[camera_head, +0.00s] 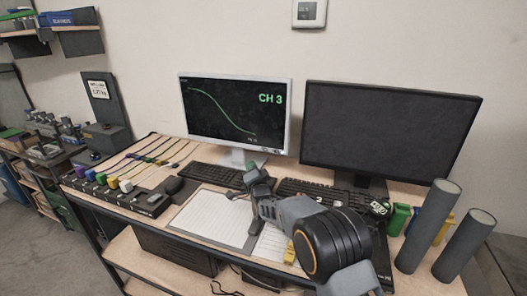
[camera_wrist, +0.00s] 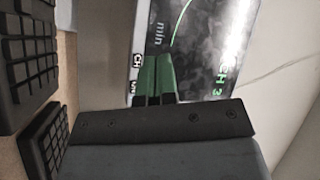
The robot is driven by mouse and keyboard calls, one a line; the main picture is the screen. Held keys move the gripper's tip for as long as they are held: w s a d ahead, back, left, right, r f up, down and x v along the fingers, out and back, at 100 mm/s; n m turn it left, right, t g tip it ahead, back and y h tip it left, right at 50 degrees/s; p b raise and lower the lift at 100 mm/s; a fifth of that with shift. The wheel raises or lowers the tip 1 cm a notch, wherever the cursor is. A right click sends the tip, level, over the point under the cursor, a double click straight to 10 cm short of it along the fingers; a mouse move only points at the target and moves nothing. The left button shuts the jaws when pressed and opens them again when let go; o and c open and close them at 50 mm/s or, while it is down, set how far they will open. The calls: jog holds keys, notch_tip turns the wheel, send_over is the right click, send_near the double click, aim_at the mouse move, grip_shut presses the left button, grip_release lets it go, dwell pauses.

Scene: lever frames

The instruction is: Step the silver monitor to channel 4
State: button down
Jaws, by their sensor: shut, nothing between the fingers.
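The silver monitor (camera_head: 186,105) stands at the back of the desk, and its dark screen reads "CH 3" in green beside a falling green curve. In the wrist view the monitor (camera_wrist: 195,50) appears turned on its side, with a small "CH" label on its bezel and a second label beside it, partly hidden. My gripper (camera_head: 251,167) is in front of the monitor's lower right edge. In the wrist view my gripper (camera_wrist: 156,62) is shut and empty, its green fingertips at the bezel by the labels. I cannot tell whether they touch it.
A black monitor (camera_head: 390,130), its screen dark, stands at the right. Keyboards (camera_head: 213,175) lie below the screens, and a paper sheet (camera_head: 205,215) lies in front. Two grey cylinders (camera_head: 430,225) are at the right. Coloured blocks (camera_head: 113,183) sit on a dark strip at the left.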

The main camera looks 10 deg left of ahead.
aim_at(264, 150)
jog(key=shift+a, duration=0.15)
jog(key=shift+w, duration=0.1)
jog(key=w+d, duration=0.1)
jog(key=w, duration=0.7)
jog(key=shift+w+d+p, duration=0.15)
jog(key=shift+w+p, duration=0.1)
jog(key=shift+p, duration=0.05)
dwell(0.4)
jog(key=shift+w+f+b, duration=0.1)
jog(key=shift+w+b, duration=0.15)
jog(key=shift+b, duration=0.25)
dwell(1.6)
